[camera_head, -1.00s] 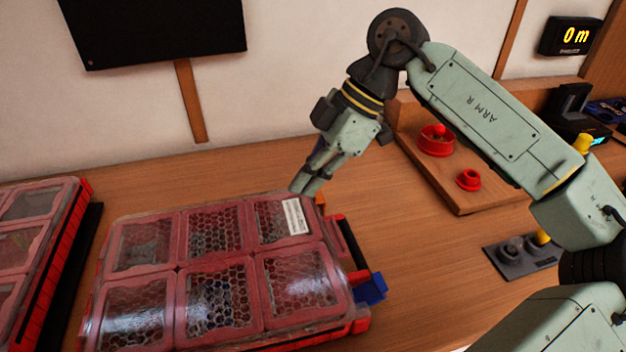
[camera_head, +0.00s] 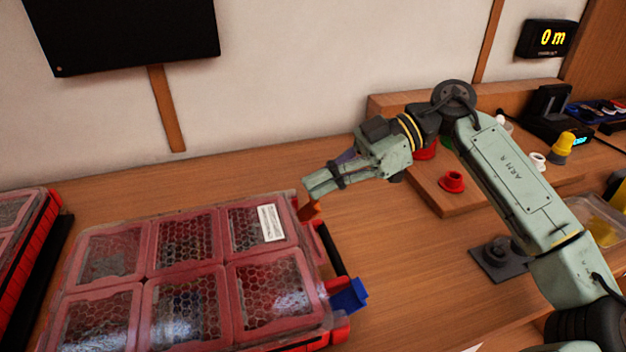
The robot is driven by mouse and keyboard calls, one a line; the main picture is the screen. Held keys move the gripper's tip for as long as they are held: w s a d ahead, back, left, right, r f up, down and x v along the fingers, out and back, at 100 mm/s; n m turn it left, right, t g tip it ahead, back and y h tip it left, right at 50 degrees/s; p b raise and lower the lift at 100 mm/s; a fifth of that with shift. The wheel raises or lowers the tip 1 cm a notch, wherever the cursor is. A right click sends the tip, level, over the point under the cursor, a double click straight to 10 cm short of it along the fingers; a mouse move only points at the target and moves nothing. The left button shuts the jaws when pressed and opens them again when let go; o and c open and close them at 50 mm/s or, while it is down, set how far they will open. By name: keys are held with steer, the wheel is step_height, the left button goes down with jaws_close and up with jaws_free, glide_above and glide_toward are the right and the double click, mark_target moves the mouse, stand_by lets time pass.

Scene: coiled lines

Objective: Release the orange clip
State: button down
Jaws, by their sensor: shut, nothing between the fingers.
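The orange clip (camera_head: 309,210) is on the right side of the red case (camera_head: 339,333), near its far right corner. My gripper (camera_head: 306,188) is shut with nothing between its fingers. Its fingertips are right at the top of the orange clip and partly cover it. I cannot tell whether they touch it. The case has a clear lid over several compartments, and the lid lies closed. A blue clip (camera_head: 348,297) sticks out from the same side, nearer to me, with a black handle between the two clips.
A second red case (camera_head: 40,262) lies at the left edge. A wooden board (camera_head: 437,203) with a red cup-shaped piece (camera_head: 452,181) is to the right, behind my arm. A dark base plate (camera_head: 497,262) stands near my arm.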

steer(key=shift+a+f, duration=0.1)
steer(key=shift+a, duration=0.05)
steer(key=shift+s+a+f+b, duration=0.25)
steer(key=shift+a+b, duration=0.1)
steer(key=shift+a, duration=0.25)
